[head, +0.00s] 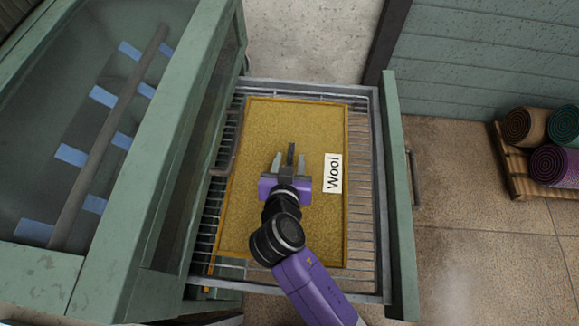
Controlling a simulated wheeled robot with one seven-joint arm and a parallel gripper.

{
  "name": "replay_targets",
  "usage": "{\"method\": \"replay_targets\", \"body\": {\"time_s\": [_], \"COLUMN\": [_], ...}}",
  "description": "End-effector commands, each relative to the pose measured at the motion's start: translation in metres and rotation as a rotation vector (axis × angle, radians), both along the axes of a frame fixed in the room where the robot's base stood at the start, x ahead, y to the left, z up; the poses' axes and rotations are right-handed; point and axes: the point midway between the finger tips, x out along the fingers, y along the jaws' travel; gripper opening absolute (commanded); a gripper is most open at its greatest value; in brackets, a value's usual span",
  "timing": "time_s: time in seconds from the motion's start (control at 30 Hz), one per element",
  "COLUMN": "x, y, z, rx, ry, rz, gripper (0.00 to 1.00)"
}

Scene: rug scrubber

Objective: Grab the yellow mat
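The yellow mat (285,120) lies flat on a wire rack in a pulled-out drawer. A white label reading "Wool" (332,174) sits on its right part. My gripper (289,160) is over the middle of the mat, seen from above, with its fingers pointing toward the far edge. The fingers look spread apart with nothing between them. I cannot tell how high they are above the mat. My purple and black arm covers the mat's lower middle.
The wire rack drawer (362,200) has a green front panel (402,220) with a handle on the right. A green machine with a glass top (110,130) stands on the left. Rolled rugs (555,165) lie on a wooden pallet at far right. The floor between is clear.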

Motion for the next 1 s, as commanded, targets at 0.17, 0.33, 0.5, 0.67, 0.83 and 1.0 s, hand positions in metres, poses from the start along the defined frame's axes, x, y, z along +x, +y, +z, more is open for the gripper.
{"method": "replay_targets", "body": {"time_s": [0.17, 0.33, 0.5, 0.67, 0.83, 1.0], "x": [-0.0001, -0.0003, -0.0004, -0.0004, -0.0004, -0.0004], "y": [0.0000, 0.0000, 0.0000, 0.0000, 0.0001, 0.0001], "z": [-0.0002, -0.0001, 0.0000, 0.0000, 0.0000, 0.0000], "rx": [0.000, 0.000, 0.000, -0.001, -0.001, -0.001], "ry": [0.000, 0.000, 0.000, 0.000, 0.000, 0.000], "rz": [0.000, 0.000, 0.000, 0.000, 0.000, 0.000], "gripper": [0.38, 0.05, 0.00, 0.00, 0.00, 0.00]}}
